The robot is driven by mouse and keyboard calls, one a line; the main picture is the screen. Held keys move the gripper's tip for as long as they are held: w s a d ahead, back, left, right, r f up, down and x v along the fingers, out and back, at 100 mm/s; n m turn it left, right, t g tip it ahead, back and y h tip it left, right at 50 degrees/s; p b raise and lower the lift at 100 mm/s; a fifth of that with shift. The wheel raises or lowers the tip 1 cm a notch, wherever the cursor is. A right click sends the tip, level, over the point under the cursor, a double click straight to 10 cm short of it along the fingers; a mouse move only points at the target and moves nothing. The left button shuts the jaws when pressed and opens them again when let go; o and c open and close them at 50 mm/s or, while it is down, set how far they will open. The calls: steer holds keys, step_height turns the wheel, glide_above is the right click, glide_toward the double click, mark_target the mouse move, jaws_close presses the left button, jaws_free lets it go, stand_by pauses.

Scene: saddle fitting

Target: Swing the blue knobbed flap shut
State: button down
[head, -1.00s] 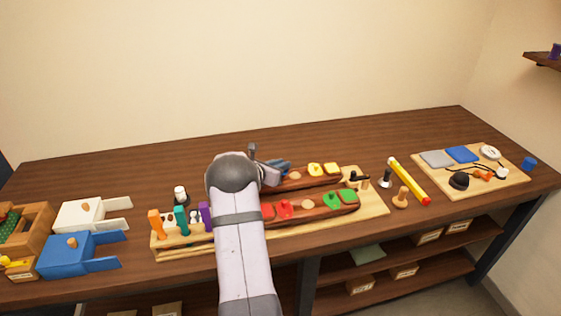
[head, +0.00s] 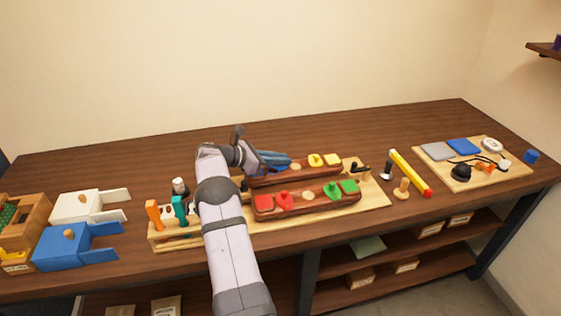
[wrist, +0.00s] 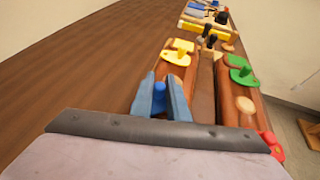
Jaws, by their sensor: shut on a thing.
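The blue knobbed flap (wrist: 159,105) is at the near end of the back wooden rail in the wrist view. My gripper (wrist: 160,92) is shut on its blue knob, with one blue-grey finger on each side. In the head view my gripper (head: 272,160) is low over the left part of the back rail (head: 295,176).
Yellow pieces (head: 323,160) sit farther right on the back rail. The front rail (head: 308,203) carries red pieces (head: 274,202) and green pieces (head: 341,190). A rack with an orange-handled tool (head: 153,213) stands left of my arm. The table behind the rails is clear.

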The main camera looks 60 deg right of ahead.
steer(key=shift+m+g, duration=0.3)
stand_by(0.4)
steer(key=c, duration=1.7)
jaws_free()
steer(key=shift+c, duration=0.2)
steer(key=shift+a, duration=0.1)
steer(key=shift+b+v, duration=1.2)
steer(key=shift+v, duration=2.45)
steer(key=shift+r, duration=0.15)
steer(key=shift+c, duration=0.3)
